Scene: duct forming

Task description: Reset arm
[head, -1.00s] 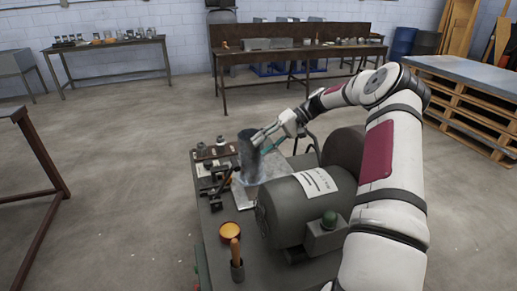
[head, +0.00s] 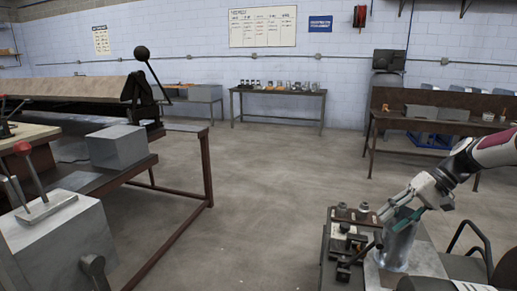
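My gripper (head: 391,219) is at the right of the head view, reaching down and left from my arm. Its two fingers, one light grey and one with teal on it, show apart. They are at the upper part of an upright grey metal cylinder (head: 398,250). I cannot tell whether they touch it. Part of the cylinder's top is hidden behind the fingers. The cylinder stands on the machine's bench (head: 337,250) at the lower right.
Small fixtures (head: 350,225) stand left of the cylinder. A table with small items (head: 280,92) is at the back wall, and a brown bench (head: 440,122) is back right. The middle floor is open.

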